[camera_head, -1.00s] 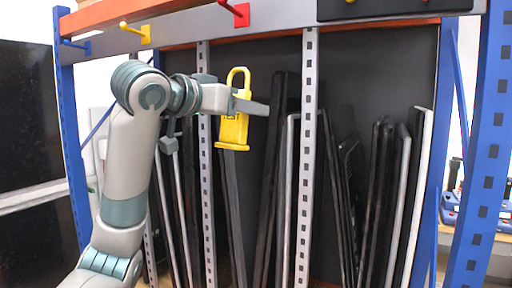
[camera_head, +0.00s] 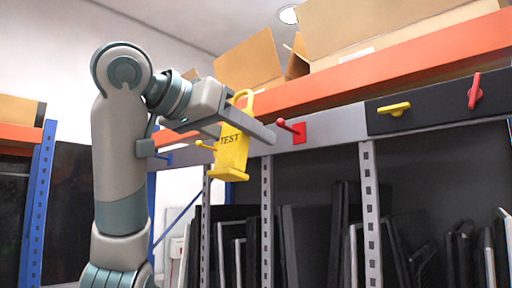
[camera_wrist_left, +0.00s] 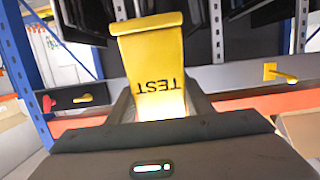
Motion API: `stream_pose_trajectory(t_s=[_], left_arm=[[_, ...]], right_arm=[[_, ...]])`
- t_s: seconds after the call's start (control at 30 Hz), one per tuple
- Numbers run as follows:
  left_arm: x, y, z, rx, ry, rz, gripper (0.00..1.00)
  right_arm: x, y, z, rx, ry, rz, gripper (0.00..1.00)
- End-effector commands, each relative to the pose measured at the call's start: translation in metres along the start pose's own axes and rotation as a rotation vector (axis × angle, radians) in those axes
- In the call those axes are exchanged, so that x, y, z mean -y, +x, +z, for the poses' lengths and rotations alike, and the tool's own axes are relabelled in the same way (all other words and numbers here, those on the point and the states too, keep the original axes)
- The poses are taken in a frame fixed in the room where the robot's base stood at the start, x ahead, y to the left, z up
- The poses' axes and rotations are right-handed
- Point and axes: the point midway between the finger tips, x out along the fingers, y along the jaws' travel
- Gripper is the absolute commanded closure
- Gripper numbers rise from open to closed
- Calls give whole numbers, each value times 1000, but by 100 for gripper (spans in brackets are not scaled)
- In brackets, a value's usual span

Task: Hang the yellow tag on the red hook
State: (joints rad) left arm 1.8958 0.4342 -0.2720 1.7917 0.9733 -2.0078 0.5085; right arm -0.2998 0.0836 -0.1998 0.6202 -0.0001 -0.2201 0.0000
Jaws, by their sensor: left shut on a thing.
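The yellow tag (camera_head: 232,152), marked TEST with a loop at its top, is held upright but slightly tilted in my left gripper (camera_head: 247,122). The gripper is shut on it, and the tag also shows between the fingers in the left wrist view (camera_wrist_left: 155,75). The red hook (camera_head: 291,128) sticks out from a red plate on the grey beam, to the right of the tag and at about the height of the gripper. The tag's loop is apart from the hook in the picture. My right gripper is not in view.
A yellow hook (camera_head: 205,146) lies partly behind the tag, with a blue hook (camera_head: 165,157) farther left. A black panel (camera_head: 440,103) with yellow and red knobs is at the right. Cardboard boxes (camera_head: 395,28) stand on the orange shelf beam (camera_head: 400,80). Dark flat panels fill the rack below.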

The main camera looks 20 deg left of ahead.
Motion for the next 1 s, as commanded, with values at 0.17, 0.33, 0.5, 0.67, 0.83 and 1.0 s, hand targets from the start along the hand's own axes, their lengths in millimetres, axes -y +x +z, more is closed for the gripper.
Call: stream_pose_trajectory(t_s=[0.17,0.33,0.5,0.67,0.83,1.0], left_arm=[[0,0,0,0,0,0,72],[0,1,0,0,0,1,72],[0,4,-1,0,1,2,72],[0,9,-2,0,1,2,72],[0,17,-3,0,0,1,72],[0,25,-4,1,0,1,72]], right_arm=[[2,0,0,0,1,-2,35],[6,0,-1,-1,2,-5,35],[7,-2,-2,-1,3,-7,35],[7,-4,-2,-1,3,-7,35],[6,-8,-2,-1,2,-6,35],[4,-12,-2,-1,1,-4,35]])
